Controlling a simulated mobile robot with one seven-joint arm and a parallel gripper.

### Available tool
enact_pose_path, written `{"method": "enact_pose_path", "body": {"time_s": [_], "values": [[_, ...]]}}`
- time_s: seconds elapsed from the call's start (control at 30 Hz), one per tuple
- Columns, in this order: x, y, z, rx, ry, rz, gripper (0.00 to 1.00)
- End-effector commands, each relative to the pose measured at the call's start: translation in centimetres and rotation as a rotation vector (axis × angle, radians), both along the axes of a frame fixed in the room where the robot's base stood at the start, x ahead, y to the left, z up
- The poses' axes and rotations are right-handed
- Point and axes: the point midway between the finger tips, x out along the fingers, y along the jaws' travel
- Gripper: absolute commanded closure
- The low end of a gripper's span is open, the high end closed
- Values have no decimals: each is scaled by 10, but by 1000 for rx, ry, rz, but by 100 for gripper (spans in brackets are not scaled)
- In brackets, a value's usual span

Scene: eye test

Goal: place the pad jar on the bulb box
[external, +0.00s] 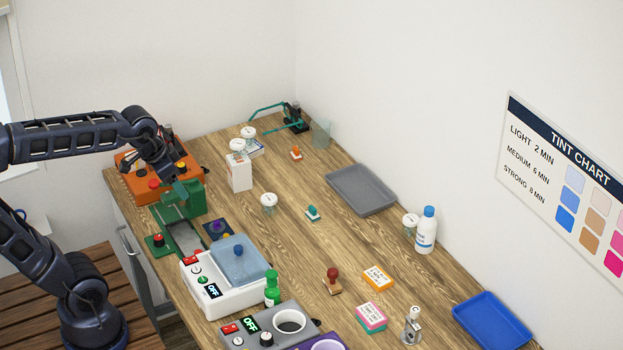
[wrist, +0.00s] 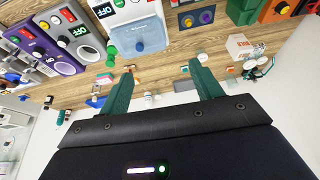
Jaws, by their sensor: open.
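Several clear jars with white lids are in the external view; I cannot read which is the pad jar. One jar (external: 268,203) stands alone mid-table. Another jar (external: 237,147) shows at the top of a tall white box (external: 239,176), seemingly the bulb box; whether it rests on it or stands behind is unclear. A third jar (external: 249,132) is just behind, and one (external: 410,223) is beside a white bottle. The white box also shows in the wrist view (wrist: 238,45). My gripper (external: 181,190) is open and empty, left of the box; its green fingers spread in the wrist view (wrist: 161,68).
An orange machine (external: 140,186), a green press (external: 196,198), a white device with a blue lid (external: 226,285) and a grey device (external: 270,325) line the near edge. The table centre is fairly clear.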

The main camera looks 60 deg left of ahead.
Motion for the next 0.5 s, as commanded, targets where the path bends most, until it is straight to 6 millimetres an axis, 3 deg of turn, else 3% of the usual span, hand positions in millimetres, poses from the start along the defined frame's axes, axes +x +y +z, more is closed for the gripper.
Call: {"method": "enact_pose_path", "body": {"time_s": [0.03, 0.2, 0.33, 0.5], "values": [[-16, -7, -1, -2, -8, -5, 35], [-54, -20, -11, -16, -15, 1, 35], [-71, -24, -16, -23, -17, 5, 35], [-78, -25, -19, -26, -17, 7, 35]]}}
